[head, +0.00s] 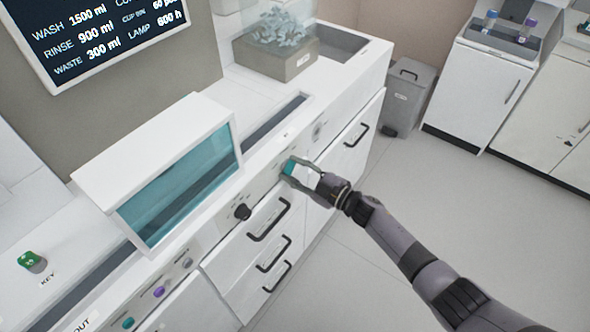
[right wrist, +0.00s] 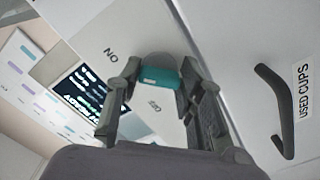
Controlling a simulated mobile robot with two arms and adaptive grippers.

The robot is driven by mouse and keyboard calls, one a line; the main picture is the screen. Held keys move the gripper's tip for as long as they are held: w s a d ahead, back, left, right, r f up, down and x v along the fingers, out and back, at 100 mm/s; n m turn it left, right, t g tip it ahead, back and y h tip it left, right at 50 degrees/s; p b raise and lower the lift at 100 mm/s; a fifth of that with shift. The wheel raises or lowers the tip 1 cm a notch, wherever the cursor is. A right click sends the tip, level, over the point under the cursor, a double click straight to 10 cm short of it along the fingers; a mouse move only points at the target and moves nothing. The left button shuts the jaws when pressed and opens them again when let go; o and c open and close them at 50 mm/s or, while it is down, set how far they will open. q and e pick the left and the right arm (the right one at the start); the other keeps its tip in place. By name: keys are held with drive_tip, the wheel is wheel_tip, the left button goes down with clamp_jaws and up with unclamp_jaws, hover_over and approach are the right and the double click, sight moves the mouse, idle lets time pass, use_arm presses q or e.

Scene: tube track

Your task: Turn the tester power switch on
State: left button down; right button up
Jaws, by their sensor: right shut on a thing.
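The tester power switch shows a teal handle (head: 289,167) on the front panel of the white counter. In the right wrist view the teal handle (right wrist: 160,78) sits in front of a round grey part, between the labels ON and OFF. I cannot tell which label it points to. My right gripper (head: 299,173) is at the panel with its fingers on both sides of the handle, shut on it. It also shows in the right wrist view (right wrist: 158,90). My left gripper is not in view.
A black knob (head: 242,212) and drawers with black handles (head: 268,221) are on the counter front, left of and below the switch. A white-topped box with a teal window (head: 180,190) stands on the counter. A grey bin (head: 408,95) stands beyond; the floor at right is clear.

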drive_tip(key=o, duration=0.9)
drive_tip(key=v, duration=1.2)
drive_tip(key=shift+d+f, duration=0.1)
